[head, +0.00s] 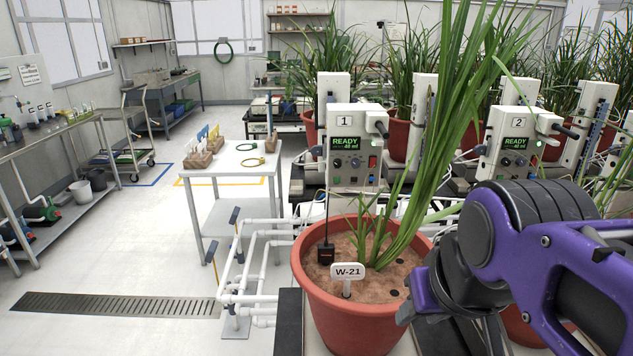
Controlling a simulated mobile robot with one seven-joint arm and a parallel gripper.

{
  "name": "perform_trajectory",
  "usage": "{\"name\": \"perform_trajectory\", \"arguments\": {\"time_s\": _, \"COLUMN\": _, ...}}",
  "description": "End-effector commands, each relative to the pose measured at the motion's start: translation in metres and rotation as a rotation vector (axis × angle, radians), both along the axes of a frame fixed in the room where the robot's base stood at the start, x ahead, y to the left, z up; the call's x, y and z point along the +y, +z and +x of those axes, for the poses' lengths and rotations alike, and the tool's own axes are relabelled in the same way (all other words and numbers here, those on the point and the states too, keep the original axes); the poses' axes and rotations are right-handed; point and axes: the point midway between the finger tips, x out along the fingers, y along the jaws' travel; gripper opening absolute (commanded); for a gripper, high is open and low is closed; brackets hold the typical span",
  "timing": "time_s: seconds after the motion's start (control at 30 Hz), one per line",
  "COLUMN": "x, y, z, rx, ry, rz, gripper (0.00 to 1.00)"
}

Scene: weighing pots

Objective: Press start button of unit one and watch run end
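Unit one (355,168) is a white control box marked "1" on a post behind the nearest pot. Its green display (345,144) reads READY with a second line that looks like 40 ml. Knobs and small buttons sit below the display, with a red part (373,161) at the right edge of the panel. Which one is the start button is too small to tell. My purple and black arm fills the lower right, in front of the pot's right side.
The terracotta pot (330,310) labelled W-21 holds a tall leafy plant (440,140) rising right of unit one. Unit two (513,142), also reading READY, stands to the right. White pipes (262,262) and a white table (232,181) stand left.

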Motion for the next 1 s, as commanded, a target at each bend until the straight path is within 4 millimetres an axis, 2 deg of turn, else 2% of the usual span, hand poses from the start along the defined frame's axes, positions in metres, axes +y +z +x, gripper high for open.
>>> {"name": "perform_trajectory", "arguments": {"time_s": 0.03, "x": 0.0000, "y": 0.0000, "z": 0.0000, "rx": 0.000, "ry": 0.000, "rz": 0.000, "gripper": 0.26}}
{"name": "perform_trajectory", "arguments": {"time_s": 0.17, "x": 0.0000, "y": 0.0000, "z": 0.0000, "rx": 0.000, "ry": 0.000, "rz": 0.000, "gripper": 0.03}}
{"name": "perform_trajectory", "arguments": {"time_s": 0.2, "x": 0.0000, "y": 0.0000, "z": 0.0000, "rx": 0.000, "ry": 0.000, "rz": 0.000, "gripper": 0.00}}
{"name": "perform_trajectory", "arguments": {"time_s": 1.0, "x": 0.0000, "y": 0.0000, "z": 0.0000, "rx": 0.000, "ry": 0.000, "rz": 0.000, "gripper": 0.00}}
